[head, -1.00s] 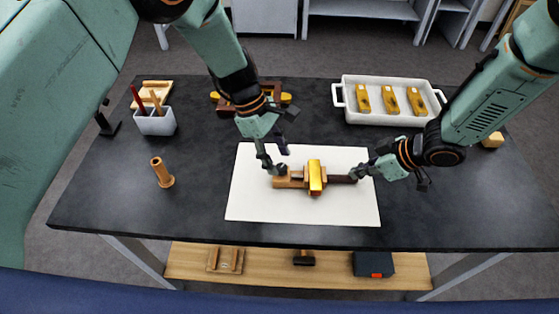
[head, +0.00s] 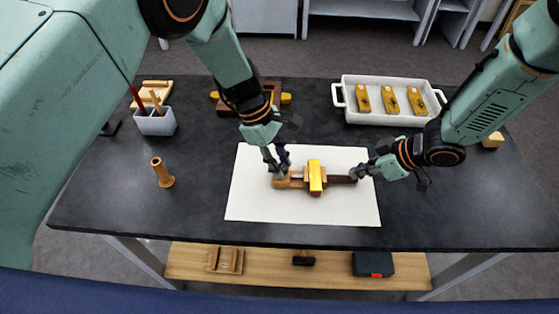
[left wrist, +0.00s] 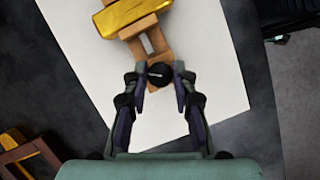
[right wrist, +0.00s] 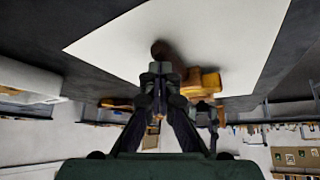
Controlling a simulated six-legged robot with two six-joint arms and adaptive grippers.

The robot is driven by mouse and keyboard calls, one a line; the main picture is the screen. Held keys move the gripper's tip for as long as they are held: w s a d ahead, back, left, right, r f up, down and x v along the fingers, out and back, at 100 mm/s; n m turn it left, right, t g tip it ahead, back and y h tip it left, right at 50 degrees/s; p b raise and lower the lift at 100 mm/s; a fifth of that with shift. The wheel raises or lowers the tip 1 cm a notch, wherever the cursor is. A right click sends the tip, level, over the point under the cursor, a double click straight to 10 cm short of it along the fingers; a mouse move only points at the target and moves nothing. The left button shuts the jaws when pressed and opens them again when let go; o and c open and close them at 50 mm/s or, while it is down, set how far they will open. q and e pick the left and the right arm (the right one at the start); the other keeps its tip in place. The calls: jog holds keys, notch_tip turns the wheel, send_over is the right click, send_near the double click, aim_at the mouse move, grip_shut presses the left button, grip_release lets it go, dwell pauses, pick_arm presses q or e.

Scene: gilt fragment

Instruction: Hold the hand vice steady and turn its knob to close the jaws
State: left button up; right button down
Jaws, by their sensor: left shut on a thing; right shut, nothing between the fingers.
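The hand vice (head: 296,183) lies on the white sheet, a wooden body with a dark handle (head: 340,179) at its right. A gilt piece (head: 315,176) sits across its middle. It also shows in the left wrist view (left wrist: 128,14). The vice's black knob (left wrist: 160,73) is at its left end. My left gripper (head: 278,170) is shut on the knob, with one finger on each side in the left wrist view. My right gripper (head: 358,173) is shut and empty at the handle's right end. In the right wrist view its fingertips (right wrist: 160,70) are together, close to the brown handle (right wrist: 160,49).
The white sheet (head: 260,205) lies on the dark table (head: 110,205). A white tray (head: 390,114) with several gilt pieces stands at the back right. The front left is clear.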

pick_arm(q)
grip_shut()
pick_arm(e)
jog(key=shift+s+f, duration=0.1)
pick_arm(q)
jog(key=shift+m+g, duration=0.4)
jog(key=shift+m, duration=0.4)
jog(key=o, duration=0.8)
grip_release()
